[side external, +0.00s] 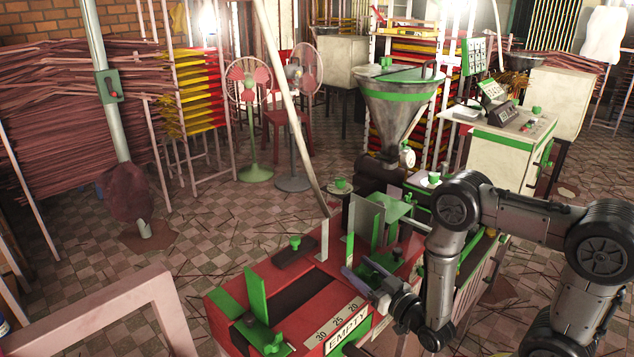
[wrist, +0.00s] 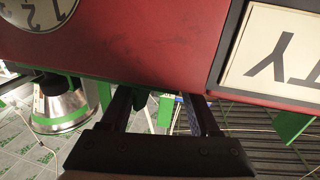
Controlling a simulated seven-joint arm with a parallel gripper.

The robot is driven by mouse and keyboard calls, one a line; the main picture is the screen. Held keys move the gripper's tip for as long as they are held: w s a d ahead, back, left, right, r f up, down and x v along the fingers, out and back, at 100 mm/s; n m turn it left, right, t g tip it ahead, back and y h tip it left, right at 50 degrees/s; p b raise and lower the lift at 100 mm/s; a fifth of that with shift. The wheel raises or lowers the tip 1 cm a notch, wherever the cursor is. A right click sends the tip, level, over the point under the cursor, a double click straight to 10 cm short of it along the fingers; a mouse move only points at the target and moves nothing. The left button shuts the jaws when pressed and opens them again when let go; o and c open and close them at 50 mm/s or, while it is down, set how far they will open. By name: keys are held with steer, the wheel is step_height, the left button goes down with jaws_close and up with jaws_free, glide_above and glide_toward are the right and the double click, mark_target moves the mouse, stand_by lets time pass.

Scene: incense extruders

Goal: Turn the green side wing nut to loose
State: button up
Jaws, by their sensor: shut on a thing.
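The red extruder box (side external: 300,318) carries green parts and a white "EMPTY" label (side external: 348,326). My gripper (side external: 365,284) is low at the right end of this box, beside its side face. In the wrist view my two dark fingers (wrist: 160,100) reach up to the lower edge of the red face. A dark green piece, seemingly the side wing nut (wrist: 139,103), shows between them, close to the left finger. The gripper is shut on it, though the contact is mostly hidden. The nut's turn angle cannot be told. In the side view my gripper hides it.
A steel hopper (side external: 395,100) with a green band stands behind the box. A dark block with a green knob (side external: 295,243) lies on the box top. A white dial (wrist: 38,12) and label (wrist: 280,55) sit near my fingers.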

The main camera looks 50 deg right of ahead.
steer(key=shift+d+r+m+g+h, duration=0.1)
steer(key=shift+m+g+h, duration=0.35)
steer(key=shift+m+h, duration=0.7)
steer(key=shift+d+m+g+h, duration=0.1)
steer(key=shift+m+g+h, duration=0.5)
steer(key=shift+h, duration=0.95)
steer(key=m+g+h, duration=0.4)
steer(key=h, duration=0.1)
steer(key=shift+d+m, duration=0.1)
steer(key=shift+m, duration=0.15)
steer(key=v, duration=1.4)
step_height(320, 180, up, 11)
steer(key=w, duration=0.1)
steer(key=w+d+r+n+t+y, duration=0.3)
steer(key=w+y, duration=0.3)
steer(key=w, duration=0.3)
steer(key=w+d+r+n+t+y, duration=0.4)
steer(key=w+r+n+t+y, duration=0.1)
steer(key=w, duration=0.5)
steer(key=shift+d+r+t+y, duration=0.2)
steer(key=shift+r+t+y, duration=0.15)
steer(key=shift+t+y, duration=0.45)
steer(key=shift+w+n+g, duration=0.1)
steer(key=shift+n+g, duration=0.15)
steer(key=shift+n, duration=0.05)
